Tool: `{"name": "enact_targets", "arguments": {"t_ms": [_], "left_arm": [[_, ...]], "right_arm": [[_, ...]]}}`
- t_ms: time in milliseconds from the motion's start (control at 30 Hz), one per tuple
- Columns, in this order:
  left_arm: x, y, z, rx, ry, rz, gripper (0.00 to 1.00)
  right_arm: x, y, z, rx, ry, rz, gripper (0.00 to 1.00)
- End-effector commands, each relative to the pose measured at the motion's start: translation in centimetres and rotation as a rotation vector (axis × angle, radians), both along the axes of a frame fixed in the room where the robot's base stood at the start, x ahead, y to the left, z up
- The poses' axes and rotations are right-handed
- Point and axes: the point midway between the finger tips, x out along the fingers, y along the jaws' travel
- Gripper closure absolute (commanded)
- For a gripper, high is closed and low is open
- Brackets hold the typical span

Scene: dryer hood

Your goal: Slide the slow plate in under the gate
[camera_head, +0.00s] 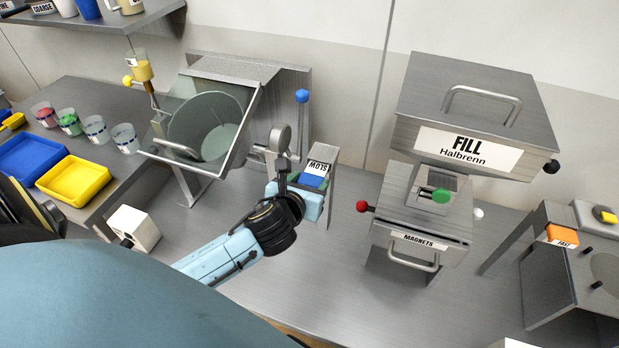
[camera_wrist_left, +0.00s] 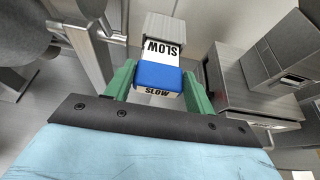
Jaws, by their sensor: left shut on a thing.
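The slow plate shows as a blue block (camera_wrist_left: 158,77) with a white edge reading SLOW in the left wrist view. Its blue part (camera_head: 312,180) is partly hidden in the head view. My left gripper (camera_head: 311,184) is shut on it, with a green finger on each side. Just beyond it is a grey stand (camera_head: 338,178) with a white SLOW label (camera_head: 319,167). I cannot tell whether the plate is still in this stand. The gate is not clearly identifiable; the grey hopper unit (camera_head: 400,195) has a small opening with a green disc (camera_head: 440,197). My right gripper is out of view.
A lidded box labelled FILL Halbrenn (camera_head: 465,110) tops the hopper unit, with a MAGNETS drawer (camera_head: 415,242) below. A tilted clear hood (camera_head: 205,120) and a blue-knobbed lever (camera_head: 302,97) stand left of the stand. An orange FAST plate (camera_head: 562,236) is at right.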

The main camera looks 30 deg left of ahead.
Motion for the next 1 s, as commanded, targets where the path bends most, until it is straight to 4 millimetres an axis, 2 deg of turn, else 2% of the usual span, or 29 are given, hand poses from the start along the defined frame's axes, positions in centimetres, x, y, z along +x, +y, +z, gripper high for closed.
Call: {"name": "enact_targets", "arguments": {"t_ms": [1000], "left_arm": [[-2.9, -0.7, 0.1, 0.000, -0.003, -0.001, 0.82]], "right_arm": [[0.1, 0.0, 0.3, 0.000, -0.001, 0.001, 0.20]]}}
